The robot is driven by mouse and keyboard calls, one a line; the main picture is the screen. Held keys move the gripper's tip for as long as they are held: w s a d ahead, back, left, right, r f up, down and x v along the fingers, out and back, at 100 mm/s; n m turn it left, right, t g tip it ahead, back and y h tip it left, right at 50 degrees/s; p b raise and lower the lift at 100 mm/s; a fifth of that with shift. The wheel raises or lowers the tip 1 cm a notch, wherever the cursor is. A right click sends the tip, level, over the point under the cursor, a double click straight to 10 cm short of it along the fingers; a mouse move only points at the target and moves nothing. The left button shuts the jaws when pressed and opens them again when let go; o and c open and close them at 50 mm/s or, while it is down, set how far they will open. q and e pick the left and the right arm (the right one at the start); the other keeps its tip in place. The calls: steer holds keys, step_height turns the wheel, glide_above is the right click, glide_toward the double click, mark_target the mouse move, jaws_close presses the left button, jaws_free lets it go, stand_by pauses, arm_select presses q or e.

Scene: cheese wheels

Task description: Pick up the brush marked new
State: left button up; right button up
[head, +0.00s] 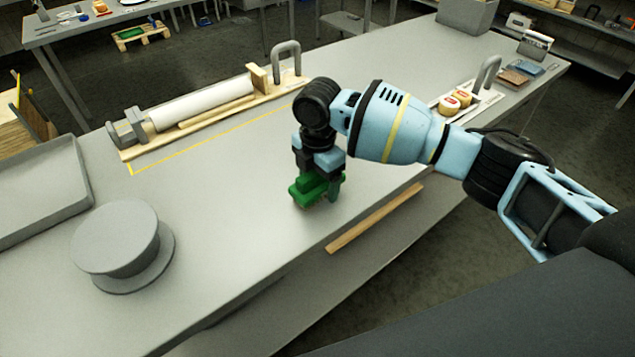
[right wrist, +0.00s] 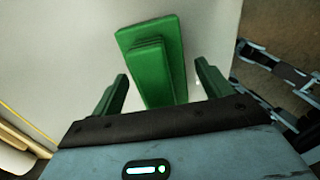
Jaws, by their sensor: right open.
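A green brush (head: 309,187) rests on the grey table, under my right gripper (head: 320,182). In the right wrist view the brush (right wrist: 152,62) shows a green block with a raised, stepped grip. My right gripper is open and points down, and in the right wrist view its two fingers (right wrist: 162,90) stand apart to the left and right of the brush's near end, with gaps on both sides. I cannot read any marking on the brush. My left gripper is not in view.
A grey round stand (head: 122,240) and a grey tray (head: 40,195) are on the left. A wooden board (head: 215,110) with a white roll lies at the back. A wooden strip (head: 375,217) lies along the front edge. Small cheese wheels (head: 455,100) sit at the right.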

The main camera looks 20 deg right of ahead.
steer(key=c, duration=1.2)
steer(key=shift+o, duration=0.2)
step_height(320, 180, up, 10)
steer(key=shift+r, duration=0.1)
steer(key=o, duration=0.5)
steer(key=c, duration=0.3)
steer(key=shift+s, duration=0.1)
